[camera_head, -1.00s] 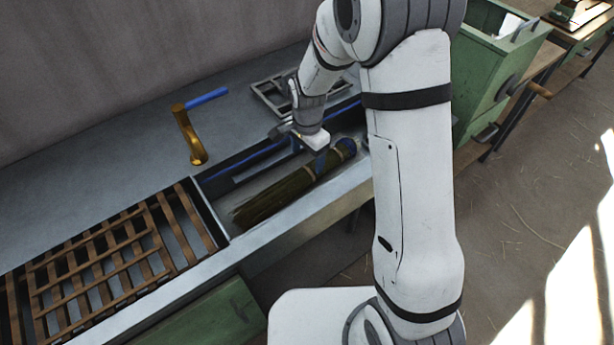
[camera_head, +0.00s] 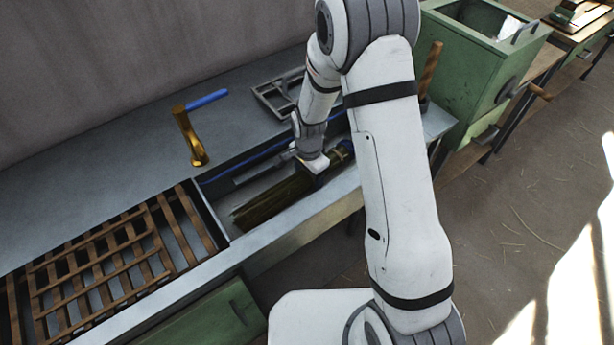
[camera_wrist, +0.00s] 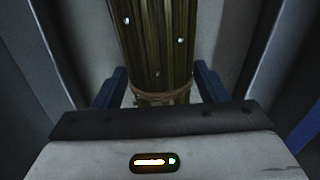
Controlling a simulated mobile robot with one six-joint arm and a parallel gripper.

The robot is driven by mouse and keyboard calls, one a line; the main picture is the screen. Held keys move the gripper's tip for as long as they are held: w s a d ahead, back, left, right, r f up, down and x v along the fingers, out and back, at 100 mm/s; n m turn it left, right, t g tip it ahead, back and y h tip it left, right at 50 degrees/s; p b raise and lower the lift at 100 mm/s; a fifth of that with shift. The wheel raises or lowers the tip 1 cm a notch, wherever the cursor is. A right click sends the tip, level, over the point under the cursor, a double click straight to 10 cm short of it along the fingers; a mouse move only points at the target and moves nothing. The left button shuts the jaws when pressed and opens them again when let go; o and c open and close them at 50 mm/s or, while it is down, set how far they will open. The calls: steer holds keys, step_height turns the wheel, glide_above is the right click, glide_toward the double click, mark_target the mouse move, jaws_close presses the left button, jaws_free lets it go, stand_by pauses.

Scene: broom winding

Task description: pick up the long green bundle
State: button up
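The long green bundle (camera_head: 275,199) lies lengthwise in the sunken trough of the metal bench, its loose end toward the lower left. In the wrist view the bundle (camera_wrist: 157,40) is a round bunch of green-brown stalks bound with a tan tie. My gripper (camera_head: 318,176) is down in the trough at the bundle. In the wrist view my gripper (camera_wrist: 160,90) has its two blue fingers on either side of the bundle near the tie, with a visible gap on each side, so it is open.
The trough walls stand close on both sides. A brown slatted rack (camera_head: 100,262) lies to the left. A brass hammer with a blue handle (camera_head: 190,135) and a grey metal frame (camera_head: 275,97) lie on the bench behind. A green box (camera_head: 475,75) stands at the right.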

steer(key=c, duration=0.9)
steer(key=shift+r, duration=0.15)
